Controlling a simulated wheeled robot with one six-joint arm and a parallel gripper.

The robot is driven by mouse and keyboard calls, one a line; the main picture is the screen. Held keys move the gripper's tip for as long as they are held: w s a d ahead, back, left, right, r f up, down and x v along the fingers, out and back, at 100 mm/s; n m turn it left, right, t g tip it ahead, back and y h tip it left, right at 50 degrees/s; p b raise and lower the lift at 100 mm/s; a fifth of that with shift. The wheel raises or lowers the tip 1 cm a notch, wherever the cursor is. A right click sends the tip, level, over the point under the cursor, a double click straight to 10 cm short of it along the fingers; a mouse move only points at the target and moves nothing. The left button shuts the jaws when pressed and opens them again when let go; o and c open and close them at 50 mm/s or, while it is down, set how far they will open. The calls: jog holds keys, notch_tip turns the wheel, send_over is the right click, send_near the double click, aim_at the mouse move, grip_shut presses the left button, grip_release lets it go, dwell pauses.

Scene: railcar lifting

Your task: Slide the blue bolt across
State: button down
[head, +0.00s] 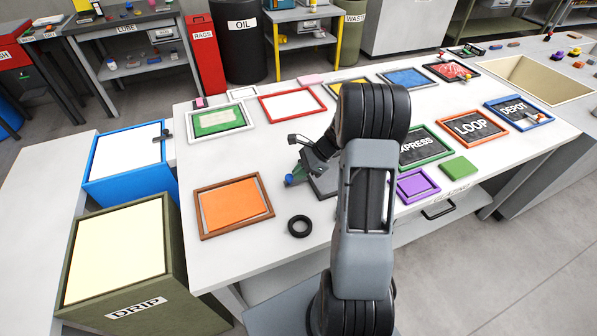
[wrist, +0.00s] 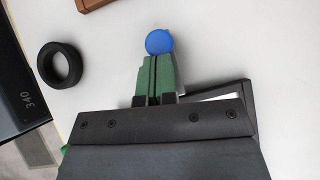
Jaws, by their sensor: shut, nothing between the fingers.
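The blue bolt shows as a round blue knob (wrist: 159,41) in the wrist view, right at the tips of my gripper. It also shows in the head view as a small blue end (head: 289,180) low over the white table. My gripper (wrist: 155,60) has green fingers pressed together, with nothing between them. In the head view my gripper (head: 297,174) points left and down beside the knob. I cannot tell whether the fingertips touch the knob. The rest of the bolt is hidden under my gripper and wrist.
A black ring (wrist: 59,64) lies left of my gripper, and the head view shows it near the front (head: 299,226). An orange panel in a brown frame (head: 235,205) lies further left. A black-framed piece (wrist: 235,92) is partly hidden under my wrist. Bare table lies between ring and gripper.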

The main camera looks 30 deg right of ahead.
jog(key=d, duration=0.1)
jog(key=d+r, duration=0.1)
jog(key=s+d+p, duration=0.1)
jog(key=d, duration=0.1)
jog(key=shift+d+r, duration=0.1)
jog(key=shift+r, duration=0.15)
jog(key=v, duration=0.9)
jog(key=s+a+f+n+g+h, duration=0.2)
jog(key=s+a+n+h, duration=0.1)
jog(key=s+n, duration=0.3)
jog(key=s+a+r+n+t+h, duration=0.1)
jog(key=s+a+r+n+h, duration=0.1)
jog(key=s+a+r+n, duration=0.2)
jog(key=s+a+r+n+t+h, duration=0.2)
jog(key=a+r+n, duration=0.4)
jog(key=a+n, duration=0.4)
jog(key=s+a+h, duration=0.1)
jog(key=s+a, duration=0.1)
jog(key=a, duration=0.1)
jog(key=shift+n+t, duration=0.3)
jog(key=shift+n, duration=0.1)
